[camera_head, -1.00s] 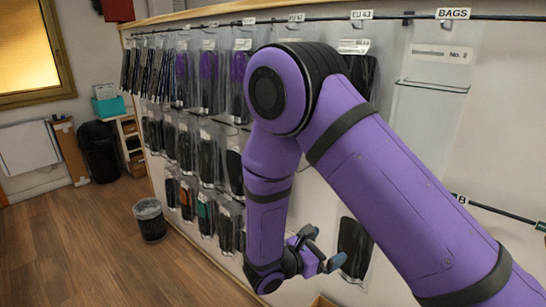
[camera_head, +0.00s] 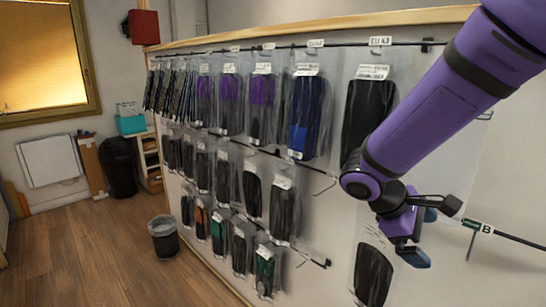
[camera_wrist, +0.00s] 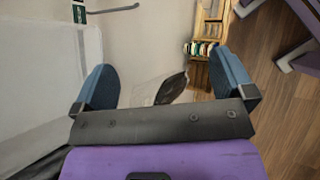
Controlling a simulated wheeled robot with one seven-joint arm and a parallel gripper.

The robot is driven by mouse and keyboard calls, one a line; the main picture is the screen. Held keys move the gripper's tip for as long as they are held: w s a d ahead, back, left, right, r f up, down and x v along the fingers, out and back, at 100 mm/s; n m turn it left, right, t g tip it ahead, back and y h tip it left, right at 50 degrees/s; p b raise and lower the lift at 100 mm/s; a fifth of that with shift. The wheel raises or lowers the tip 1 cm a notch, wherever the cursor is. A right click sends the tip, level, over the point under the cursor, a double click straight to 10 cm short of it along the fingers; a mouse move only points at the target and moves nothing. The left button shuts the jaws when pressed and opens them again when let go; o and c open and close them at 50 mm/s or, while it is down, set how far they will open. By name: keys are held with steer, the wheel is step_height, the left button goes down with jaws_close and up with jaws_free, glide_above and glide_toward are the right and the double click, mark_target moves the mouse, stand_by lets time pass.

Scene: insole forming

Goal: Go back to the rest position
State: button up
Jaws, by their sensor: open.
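My gripper (camera_head: 422,232) is at the right of the head view, in front of the wall panel and beside the rod end with the "B" label (camera_head: 487,229). In the wrist view my gripper (camera_wrist: 167,88) shows its two blue fingers wide apart, with nothing held between them. A hanging packet with a dark insole (camera_wrist: 171,88) shows beyond the fingers. In the head view a packet with a dark insole (camera_head: 373,275) hangs just below and left of my gripper.
The panel carries rows of hanging insole packets (camera_head: 308,113) on rods, close to my arm's left. A waste bin (camera_head: 164,238) stands on the floor. A black bin (camera_head: 120,167) and a teal box (camera_head: 131,124) are at the back left. The wooden floor (camera_head: 80,255) at left is clear.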

steer(key=s+d+r+m+t+y, duration=0.1)
steer(key=s+r+m+t+y, duration=0.5)
steer(key=s+r+m+y, duration=0.3)
steer(key=shift+s+d+r+m+t, duration=0.3)
steer(key=shift+s+d+r+m, duration=0.1)
steer(key=shift+s+r, duration=1.8)
steer(key=shift+s+f, duration=0.3)
